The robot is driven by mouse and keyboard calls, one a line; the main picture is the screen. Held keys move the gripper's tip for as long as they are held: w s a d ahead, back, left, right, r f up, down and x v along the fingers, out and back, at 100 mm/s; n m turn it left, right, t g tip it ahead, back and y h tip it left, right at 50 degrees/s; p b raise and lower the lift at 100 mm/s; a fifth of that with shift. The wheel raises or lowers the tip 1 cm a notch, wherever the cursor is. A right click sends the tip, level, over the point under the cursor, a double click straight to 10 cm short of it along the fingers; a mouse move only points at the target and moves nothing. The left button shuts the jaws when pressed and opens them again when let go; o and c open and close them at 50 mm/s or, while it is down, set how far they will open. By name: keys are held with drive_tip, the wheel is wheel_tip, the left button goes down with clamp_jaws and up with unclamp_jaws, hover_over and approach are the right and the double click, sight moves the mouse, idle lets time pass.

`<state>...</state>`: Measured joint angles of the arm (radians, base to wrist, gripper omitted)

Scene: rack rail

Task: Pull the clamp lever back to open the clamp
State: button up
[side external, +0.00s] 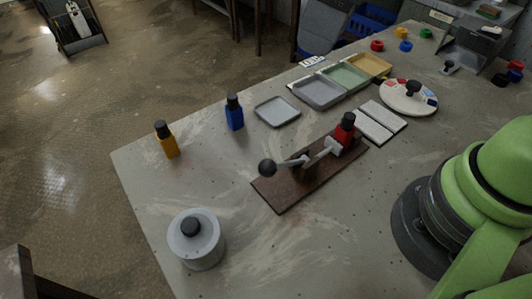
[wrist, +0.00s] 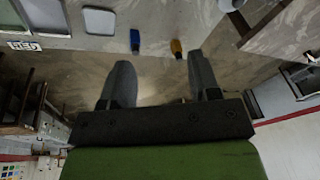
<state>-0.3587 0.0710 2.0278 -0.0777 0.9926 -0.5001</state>
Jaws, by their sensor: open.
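The toggle clamp is on a brown wooden base (side external: 288,194) on the table in the side external view. Its lever (side external: 289,163) reaches left and ends in a black ball knob (side external: 267,167), lying low near the base's left end. The clamp arm (side external: 325,151) reaches right to a red bottle (side external: 343,134) with a black cap, standing at the base's far end. My gripper (wrist: 160,62) shows in the wrist view with its two fingers apart and nothing between them. It is out of the side view, and the clamp is not visible in the wrist view.
A yellow bottle (side external: 170,146), a blue bottle (side external: 234,117) and a grey tray (side external: 277,111) stand beyond the clamp. A grey lidded canister (side external: 197,246) stands at the front left. White tiles (side external: 382,116) and a round dish (side external: 401,101) lie to the right. Table around the lever is clear.

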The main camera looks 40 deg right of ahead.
sight(266, 161)
drive_tip(key=a+f+n+g, duration=0.1)
drive_tip(key=a+f+n, duration=0.1)
drive_tip(key=f, duration=0.4)
drive_tip(key=a+f+n+g+h, duration=0.1)
drive_tip(key=a+f, duration=0.2)
drive_tip(key=f, duration=0.3)
drive_tip(key=a+f+n+g, duration=0.1)
drive_tip(key=a+f+n, duration=0.1)
drive_tip(key=f, duration=0.4)
drive_tip(key=shift+w+a+f+n+h, duration=0.2)
drive_tip(key=shift+a+f+n+h, duration=0.1)
drive_tip(key=shift+a+f, duration=0.1)
